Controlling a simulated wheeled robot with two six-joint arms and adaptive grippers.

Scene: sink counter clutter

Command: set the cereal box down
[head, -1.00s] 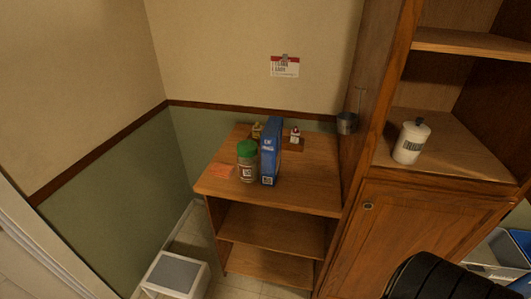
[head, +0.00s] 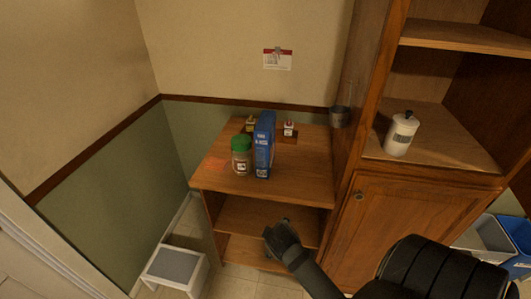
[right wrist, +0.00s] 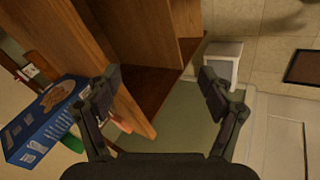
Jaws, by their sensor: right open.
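The blue cereal box (head: 264,146) stands upright on top of the wooden shelf unit (head: 306,188), beside a jar with a green lid (head: 241,155). My right arm comes in from the lower right in the head view, its end in front of the lower shelves, apart from the box. In the right wrist view my right gripper (right wrist: 161,85) is open and empty. The cereal box (right wrist: 45,120) shows there at the left, outside the fingers. My left gripper is not in view.
Small bottles (head: 289,129) stand behind the box. A tall cabinet (head: 405,215) with a white canister (head: 401,133) on its shelf rises on the right. A white step stool (head: 172,268) stands on the floor. Bins (head: 495,242) stand at the lower right.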

